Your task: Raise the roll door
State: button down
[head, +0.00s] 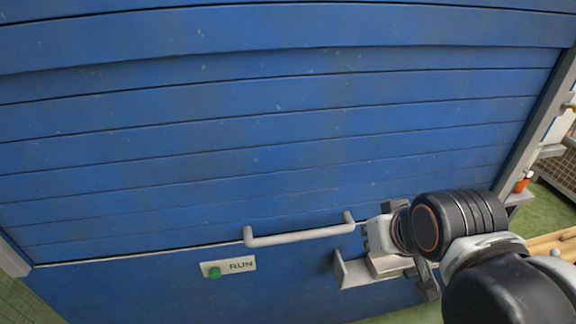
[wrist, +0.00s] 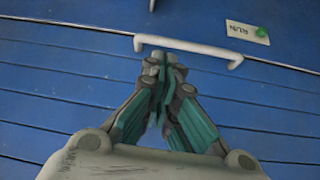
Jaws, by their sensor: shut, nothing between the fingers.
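The roll door (head: 250,140) is a wide wall of blue horizontal slats filling most of the head view. Its bottom edge shows as a thin pale line above a blue lower panel (head: 130,295), with no visible gap between them. A light grey bar handle (head: 300,236) is fixed at the door's lower edge, and it also shows in the wrist view (wrist: 190,46). My gripper (wrist: 163,62) is shut and empty, its fingertips appearing close to the handle bar. Whether they touch it I cannot tell. In the head view my wrist is at the handle's right end and hides the fingertips.
A RUN plate (head: 240,265) with a green button (head: 214,272) is on the lower panel, left of and below the handle. A grey metal bracket (head: 352,276) sits below my wrist. The grey door post (head: 541,125) stands at right, with an orange item (head: 522,182) beyond.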

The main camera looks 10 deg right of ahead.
dwell(0.4)
jog(key=c, duration=1.8)
grip_release()
jog(key=shift+w+r, duration=0.1)
jog(key=o, duration=0.4)
jog(key=shift+w+a+r+m, duration=0.15)
jog(key=shift+w+m, duration=0.1)
jog(key=shift+m, duration=0.05)
jog(key=m+g+p, duration=0.5)
jog(key=m+p, duration=0.1)
jog(key=m, duration=1)
send_over(299, 234)
jog(key=s, duration=0.3)
notch_tip(299, 234, down, 6)
jog(key=w+f+b, duration=0.1)
jog(key=f, duration=0.3)
jog(key=w+f+b, duration=0.1)
jog(key=f+b, duration=0.1)
jog(key=f, duration=0.3)
jog(key=w+f+b, duration=0.1)
jog(key=f+b, duration=0.1)
jog(key=f, duration=0.2)
jog(key=shift+f, duration=0.35)
jog(key=shift+s, duration=0.1)
jog(key=shift+c, duration=0.4)
grip_shut()
